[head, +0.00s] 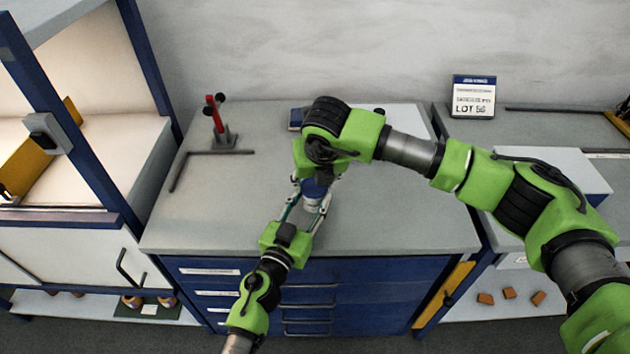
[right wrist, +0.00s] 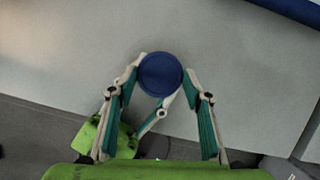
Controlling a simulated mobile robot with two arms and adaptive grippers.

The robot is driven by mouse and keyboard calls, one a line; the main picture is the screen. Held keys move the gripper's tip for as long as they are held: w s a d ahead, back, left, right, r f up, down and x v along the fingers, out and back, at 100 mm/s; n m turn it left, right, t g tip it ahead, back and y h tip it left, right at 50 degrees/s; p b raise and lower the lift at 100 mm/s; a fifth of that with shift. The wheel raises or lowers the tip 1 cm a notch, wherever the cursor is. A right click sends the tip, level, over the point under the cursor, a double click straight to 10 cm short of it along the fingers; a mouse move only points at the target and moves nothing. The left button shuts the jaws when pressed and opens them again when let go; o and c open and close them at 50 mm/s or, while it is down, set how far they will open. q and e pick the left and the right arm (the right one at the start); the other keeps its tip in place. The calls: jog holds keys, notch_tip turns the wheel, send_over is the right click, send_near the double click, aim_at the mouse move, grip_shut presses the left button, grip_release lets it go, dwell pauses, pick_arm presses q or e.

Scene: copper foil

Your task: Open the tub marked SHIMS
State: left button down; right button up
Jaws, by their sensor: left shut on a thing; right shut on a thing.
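A small tub with a round dark blue lid (right wrist: 161,74) stands on the grey bench top; in the head view its blue part (head: 314,188) shows between my grippers. No lettering on it is readable. My left gripper (head: 311,203) reaches in from the front, shut on the tub with a finger on each side. My right gripper (right wrist: 163,78) comes from above, shut on the lid with its fingertips at opposite sides of the rim. In the head view the right fingers are mostly hidden behind my wrist. Whether the lid is loose cannot be seen.
A dark blue object (head: 296,119) is partly hidden behind my right arm. A LOT sign (head: 473,98) stands at right back. The bench's right front is clear.

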aim_at(315, 189)
jog(key=shift+r, duration=0.1)
jog(key=shift+r, duration=1)
jog(key=shift+r, duration=2.05)
pick_arm(q)
jog(key=c, duration=1.2)
grip_release()
jog(key=shift+s, duration=0.1)
